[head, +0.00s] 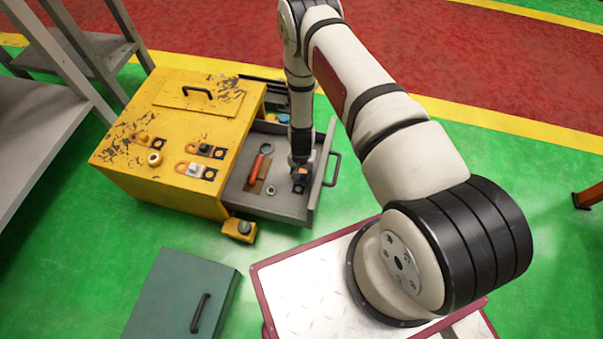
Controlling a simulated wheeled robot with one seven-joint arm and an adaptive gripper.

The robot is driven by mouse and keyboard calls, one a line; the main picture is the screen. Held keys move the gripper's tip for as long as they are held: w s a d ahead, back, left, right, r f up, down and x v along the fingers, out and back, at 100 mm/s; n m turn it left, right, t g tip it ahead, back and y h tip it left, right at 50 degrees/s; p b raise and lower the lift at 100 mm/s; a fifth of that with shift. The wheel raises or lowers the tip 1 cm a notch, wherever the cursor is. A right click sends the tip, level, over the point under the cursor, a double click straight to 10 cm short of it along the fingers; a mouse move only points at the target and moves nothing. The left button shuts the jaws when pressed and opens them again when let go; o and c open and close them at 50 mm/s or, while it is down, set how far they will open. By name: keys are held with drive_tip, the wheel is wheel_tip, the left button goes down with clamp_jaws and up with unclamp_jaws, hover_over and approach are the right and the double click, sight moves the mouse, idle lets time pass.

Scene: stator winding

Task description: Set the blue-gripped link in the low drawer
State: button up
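A grey drawer (240,195) stands pulled out from the right side of a scuffed yellow cabinet (150,110). My gripper (300,183) points down into the drawer, near its handle end. Small dark and orange parts show at its fingertips; I cannot tell whether they are held or lie below. A small blue patch (284,119) shows at the far side of the drawer, partly behind my arm; I cannot tell whether it is the blue-gripped link. A red-handled tool (257,169) and a small ring-like part (271,190) lie in the drawer.
Controls sit on the cabinet top, including a white knob (194,169). A small yellow box (240,229) with a dark button stands beside the drawer. A dark green case (182,300) lies in front. Grey shelving (40,110) stands at left. Green floor right of the drawer is clear.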

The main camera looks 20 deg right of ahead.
idle(0.3)
wheel_tip(320, 180, up, 12)
drive_tip(key=p, duration=0.5)
drive_tip(key=shift+r, duration=0.2)
drive_tip(key=w+a+r+n+y, duration=0.1)
drive_tip(key=w+r, duration=0.1)
drive_tip(key=r, duration=1)
drive_tip(key=w+a+r+n, duration=0.1)
drive_tip(key=r, duration=1.1)
drive_tip(key=s+r+n, duration=0.1)
drive_tip(key=s+r, duration=0.3)
drive_tip(key=r, duration=0.5)
drive_tip(key=s+r+n, duration=0.1)
drive_tip(key=s+r, duration=0.3)
drive_tip(key=r, duration=0.6)
drive_tip(key=s+r+n, duration=0.1)
drive_tip(key=s+r, duration=0.3)
drive_tip(key=s, duration=0.5)
drive_tip(key=s+d+r+n, duration=0.1)
drive_tip(key=s+r, duration=0.3)
drive_tip(key=s, duration=0.5)
drive_tip(key=s+r+h, duration=0.1)
drive_tip(key=s+r, duration=0.2)
drive_tip(key=s, duration=0.6)
drive_tip(key=shift+d+r+n, duration=0.2)
drive_tip(key=shift+r+n, duration=0.2)
